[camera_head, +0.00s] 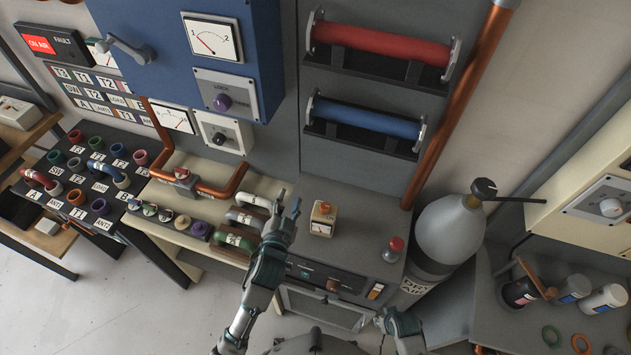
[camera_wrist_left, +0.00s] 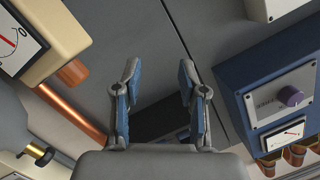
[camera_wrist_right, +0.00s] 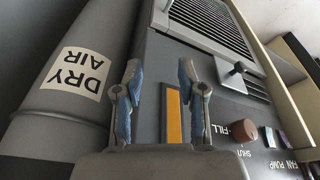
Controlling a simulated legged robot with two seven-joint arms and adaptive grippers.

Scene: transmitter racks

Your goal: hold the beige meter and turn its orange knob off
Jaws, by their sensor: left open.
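The beige meter (camera_head: 321,221) is a small box with a dial, standing on the grey cabinet top in the head view. Its orange knob (camera_head: 326,207) is on its upper end. My left gripper (camera_head: 287,203) is open and empty, just left of the meter and apart from it. In the left wrist view, a beige meter (camera_wrist_left: 58,28) with an orange knob (camera_wrist_left: 73,72) shows at the upper left, outside the fingers. My right gripper (camera_wrist_right: 158,78) is open and empty, in front of the cabinet's lower front, near the DRY AIR cylinder (camera_wrist_right: 75,75).
The grey cabinet top (camera_head: 350,240) has a red knob (camera_head: 393,250) on its right. The cylinder (camera_head: 447,232) stands right of it. White and green pipe handles (camera_head: 245,218) are left of my left gripper. Red and blue tubes (camera_head: 370,118) are on the wall behind.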

